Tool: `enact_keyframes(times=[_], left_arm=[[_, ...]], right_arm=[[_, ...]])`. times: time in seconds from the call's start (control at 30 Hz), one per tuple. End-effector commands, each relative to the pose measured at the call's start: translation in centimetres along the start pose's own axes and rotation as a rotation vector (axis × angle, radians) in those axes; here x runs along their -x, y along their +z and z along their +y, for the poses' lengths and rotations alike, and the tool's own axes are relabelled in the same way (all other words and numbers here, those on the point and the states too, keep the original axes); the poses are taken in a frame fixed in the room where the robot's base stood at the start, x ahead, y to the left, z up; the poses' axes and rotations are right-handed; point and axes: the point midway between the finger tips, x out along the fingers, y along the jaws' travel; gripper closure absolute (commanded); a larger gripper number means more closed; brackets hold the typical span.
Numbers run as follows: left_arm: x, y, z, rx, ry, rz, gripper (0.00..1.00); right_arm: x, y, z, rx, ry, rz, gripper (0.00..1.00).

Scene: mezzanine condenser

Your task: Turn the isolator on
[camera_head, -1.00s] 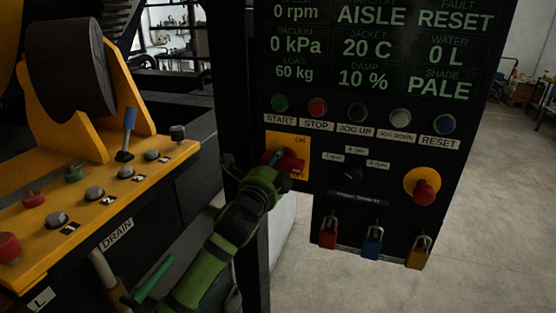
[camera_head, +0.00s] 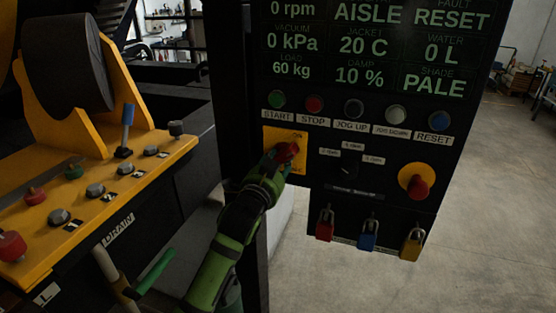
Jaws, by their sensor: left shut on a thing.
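The isolator is a yellow plate (camera_head: 271,134) with a red rotary handle (camera_head: 288,149), at the left of the black control panel under the START and STOP buttons. An ON label shows at the plate's upper right. My left gripper (camera_head: 281,159) reaches up from below and is shut on the red handle. The handle appears tilted up towards the ON label. The gripper hides part of the handle and the lower plate. My right gripper is not in view.
A red mushroom button (camera_head: 418,187) on a yellow disc sits right on the panel (camera_head: 310,187). Red (camera_head: 325,229), blue (camera_head: 367,239) and yellow padlocks (camera_head: 411,248) hang below. A yellow console (camera_head: 130,160) with buttons and a blue-handled lever (camera_head: 127,127) stands left.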

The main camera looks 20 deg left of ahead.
Motion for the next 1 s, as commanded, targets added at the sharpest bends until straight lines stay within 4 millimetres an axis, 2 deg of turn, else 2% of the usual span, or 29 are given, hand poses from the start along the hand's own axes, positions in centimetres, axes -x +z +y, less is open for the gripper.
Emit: enact_keyframes(times=[0.67,0.7,0.73,1.0], left_arm=[[0.00,-0.12,0.02,0.060,0.000,0.002,0.98],[0.00,-0.13,0.02,0.060,0.000,0.002,0.49],[0.00,-0.13,0.02,0.059,0.000,0.002,0.41],[0.00,-0.09,0.01,0.056,-0.001,0.001,0.41]], right_arm=[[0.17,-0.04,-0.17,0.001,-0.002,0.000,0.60],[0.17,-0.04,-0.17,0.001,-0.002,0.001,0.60],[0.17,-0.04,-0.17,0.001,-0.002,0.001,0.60],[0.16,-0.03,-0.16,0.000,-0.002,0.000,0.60]])
